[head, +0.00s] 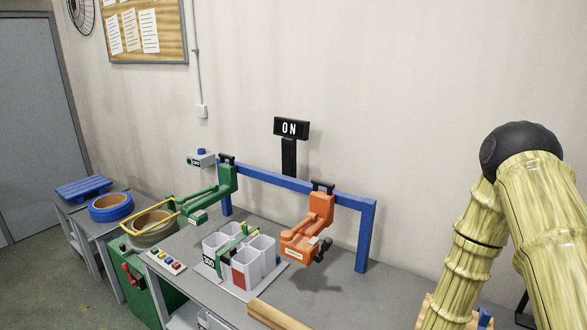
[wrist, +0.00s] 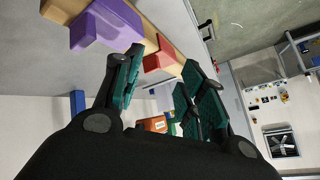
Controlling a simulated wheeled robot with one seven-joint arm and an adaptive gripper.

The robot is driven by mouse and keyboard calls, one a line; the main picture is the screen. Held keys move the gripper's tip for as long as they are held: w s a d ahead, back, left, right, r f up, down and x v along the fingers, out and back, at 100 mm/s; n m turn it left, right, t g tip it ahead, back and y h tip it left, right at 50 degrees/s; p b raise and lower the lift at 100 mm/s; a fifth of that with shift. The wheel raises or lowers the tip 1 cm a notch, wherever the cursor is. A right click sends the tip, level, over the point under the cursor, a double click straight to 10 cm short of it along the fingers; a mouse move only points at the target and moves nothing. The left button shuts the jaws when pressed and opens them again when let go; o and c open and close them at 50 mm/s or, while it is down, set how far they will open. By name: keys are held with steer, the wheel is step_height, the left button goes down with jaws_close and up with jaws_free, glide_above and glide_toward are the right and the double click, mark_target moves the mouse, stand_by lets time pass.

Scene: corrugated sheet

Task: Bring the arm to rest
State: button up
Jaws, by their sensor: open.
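My arm (head: 515,215), yellow and bamboo-patterned with a black joint, is raised and bent at the right of the head view. Its lower part runs out of the bottom of the picture, and the hand does not show there. My gripper (wrist: 160,88) shows in the wrist view with its two dark green-padded fingers spread apart. Nothing is held between them. A red block (wrist: 160,58) and a purple block (wrist: 105,30) on a wooden strip show beyond the fingers. I cannot tell how far away they are.
The grey bench (head: 215,290) carries a blue frame (head: 367,235), a green arm-like device (head: 215,190), an orange one (head: 310,228) and white cups (head: 247,268). Blue and olive rings (head: 110,207) sit on the left. Wooden bars (head: 275,315) lie at the front.

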steer(key=s+d+f+g+h, duration=0.2)
steer(key=s+f, duration=0.2)
steer(key=s, duration=0.6)
steer(key=s+d+f+m+g+h, duration=0.1)
steer(key=s+f+g+h, duration=0.2)
steer(key=s, duration=0.8)
steer(key=s+d+f+g+h, duration=0.15)
steer(key=s+f, duration=0.25)
steer(key=s, duration=0.6)
step_height(320, 180, down, 12)
steer(key=b, duration=1.2)
steer(key=shift+d+f+g+y, duration=0.2)
steer(key=shift+d+g+y, duration=0.05)
steer(key=shift+g+y, duration=0.1)
